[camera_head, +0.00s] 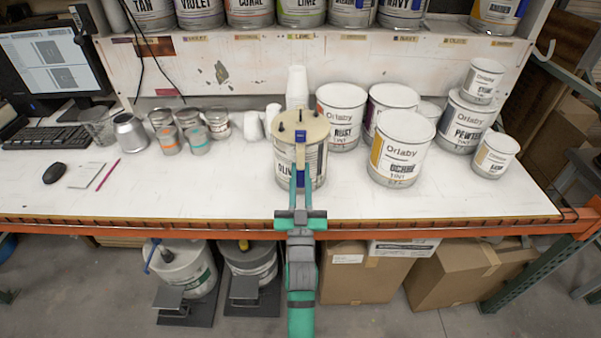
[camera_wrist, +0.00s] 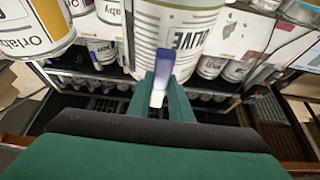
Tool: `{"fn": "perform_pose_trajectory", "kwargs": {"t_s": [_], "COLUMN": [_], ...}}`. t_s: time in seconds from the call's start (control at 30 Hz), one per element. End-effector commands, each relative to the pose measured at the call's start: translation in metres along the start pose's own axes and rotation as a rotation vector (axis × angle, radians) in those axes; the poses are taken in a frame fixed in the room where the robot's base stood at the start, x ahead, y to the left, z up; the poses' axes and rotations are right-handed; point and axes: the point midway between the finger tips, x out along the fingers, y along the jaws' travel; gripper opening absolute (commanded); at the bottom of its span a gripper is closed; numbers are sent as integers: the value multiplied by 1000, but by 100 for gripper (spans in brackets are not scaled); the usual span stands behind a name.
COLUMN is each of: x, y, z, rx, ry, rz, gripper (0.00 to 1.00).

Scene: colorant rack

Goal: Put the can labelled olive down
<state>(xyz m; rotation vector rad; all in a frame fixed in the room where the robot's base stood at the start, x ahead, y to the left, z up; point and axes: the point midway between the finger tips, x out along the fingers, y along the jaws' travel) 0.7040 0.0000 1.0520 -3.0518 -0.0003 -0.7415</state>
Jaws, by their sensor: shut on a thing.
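The can labelled olive (camera_head: 285,157) is upright at the middle of the white worktop, with a beige lid carrying dark knobs. My gripper (camera_head: 300,160) reaches it from the front and is shut on it, at a blue and pale part on its near side. In the wrist view my gripper (camera_wrist: 160,88) meets this part, and the can's label (camera_wrist: 188,38) appears upside down. My gripper hides part of the label. I cannot tell whether the can's base touches the worktop.
An ochre can (camera_head: 402,150) stands right of the olive can, with a ruby-coloured label can (camera_head: 341,112) behind. Small tins (camera_head: 197,140) and a keyboard (camera_head: 47,137) are left. The worktop (camera_head: 220,190) is clear at front left.

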Motion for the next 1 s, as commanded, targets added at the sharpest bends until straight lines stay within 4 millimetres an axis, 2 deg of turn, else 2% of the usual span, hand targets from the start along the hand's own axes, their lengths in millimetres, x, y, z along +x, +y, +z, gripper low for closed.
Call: {"fn": "perform_pose_trajectory", "kwargs": {"t_s": [0.13, 0.17, 0.23, 0.67, 0.93, 1.0], "x": [-1, -3, -2, -4, -25, -38], "y": [0, 0, -2, 0, 0, -1], "z": [3, 10, 9, 4, 4, 4], "rx": [-2, -1, 0, -2, -4, -1], "ry": [-7, -23, -20, -10, -9, -11], "rz": [0, -1, -2, 0, 2, 0], "gripper": [0, 21, 37, 37, 37, 37]}}
